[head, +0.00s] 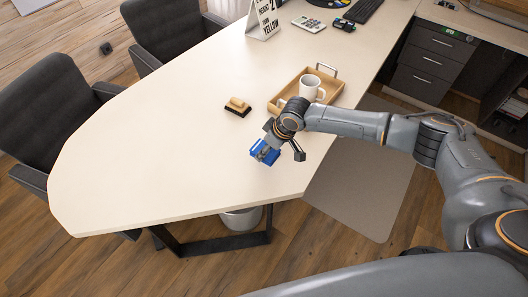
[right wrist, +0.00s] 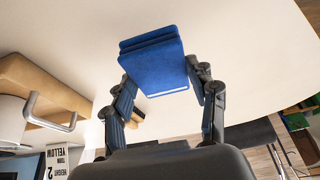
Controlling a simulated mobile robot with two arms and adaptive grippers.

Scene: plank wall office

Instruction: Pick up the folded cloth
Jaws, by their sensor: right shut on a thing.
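The folded cloth (head: 257,151) is a small blue stack near the front edge of the pale table (head: 150,150). In the right wrist view the blue cloth (right wrist: 153,62) sits between the two fingers, with its folded layers showing. My right gripper (head: 267,149) is shut on it, and its fingers (right wrist: 163,88) press on both sides. The gripper partly hides the cloth in the head view. I cannot tell how far the cloth is above the tabletop. My left gripper is not in view.
A wooden tray (head: 333,94) with a white mug (head: 311,88) stands just behind my right gripper. A sponge on a dark holder (head: 238,107) lies to the left. A calculator (head: 309,24) and sign (head: 264,20) are farther back. The table's left part is clear.

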